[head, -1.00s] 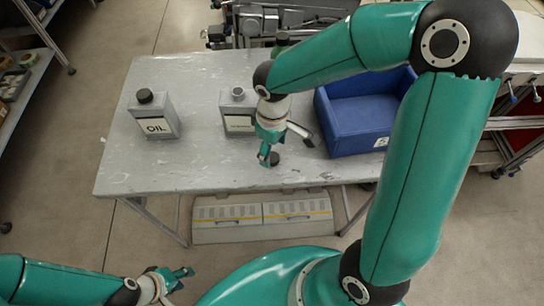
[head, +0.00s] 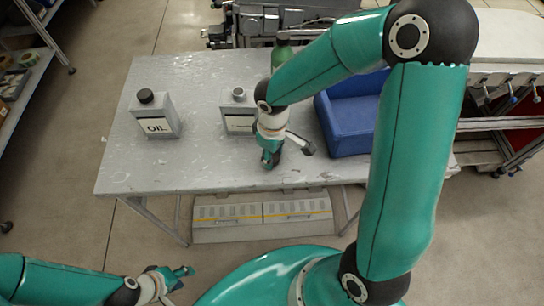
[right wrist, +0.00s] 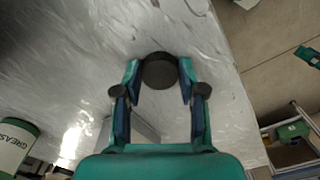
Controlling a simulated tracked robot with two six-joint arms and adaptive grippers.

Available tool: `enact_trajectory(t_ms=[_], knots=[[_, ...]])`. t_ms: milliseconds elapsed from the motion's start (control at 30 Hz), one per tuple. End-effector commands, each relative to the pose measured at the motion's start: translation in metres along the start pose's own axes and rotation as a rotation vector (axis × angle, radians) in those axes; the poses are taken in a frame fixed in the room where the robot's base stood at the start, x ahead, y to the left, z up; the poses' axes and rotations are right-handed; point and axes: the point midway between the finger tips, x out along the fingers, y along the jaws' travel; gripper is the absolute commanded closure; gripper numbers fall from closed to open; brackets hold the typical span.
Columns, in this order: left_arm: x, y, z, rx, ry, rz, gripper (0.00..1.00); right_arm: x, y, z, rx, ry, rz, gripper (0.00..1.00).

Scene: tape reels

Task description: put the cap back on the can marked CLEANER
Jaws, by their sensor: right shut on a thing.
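The grey can (head: 238,118) stands upright on the table with a bare neck on top; my right arm covers part of its label, so its word cannot be read. A black cap (right wrist: 160,70) lies between the fingertips of my right gripper (right wrist: 160,77), which is shut on it, low over the table. In the head view my right gripper (head: 270,160) is in front of and right of the can, and the cap is hidden there. My left gripper (head: 183,274) hangs low at the bottom left, away from the table; its finger opening is unclear.
A can marked OIL (head: 157,118) with a black cap stands at the table's left. A blue crate (head: 350,130) stands at the right. The table's front left is clear.

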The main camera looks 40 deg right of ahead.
Motion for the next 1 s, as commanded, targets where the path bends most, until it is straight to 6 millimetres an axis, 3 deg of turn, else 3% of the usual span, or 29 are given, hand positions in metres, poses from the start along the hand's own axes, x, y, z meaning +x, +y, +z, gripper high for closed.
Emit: enact_trajectory(t_ms=[367,567,767,1000], knots=[[0.0,0.0,0.0,0.0,0.0,0.0,0.6,-0.003,0.001,0.0,0.001,0.001,0.001,0.71],[-0.002,0.001,0.0,0.0,0.0,0.0,0.6,-0.018,0.001,0.0,0.001,0.003,0.003,0.71],[-0.003,0.001,0.0,0.0,0.0,0.0,0.6,-0.054,0.001,-0.001,0.002,0.007,0.004,0.71],[-0.004,0.002,0.0,0.0,0.0,0.0,0.6,-0.121,0.0,-0.001,0.001,0.008,0.002,0.71]])
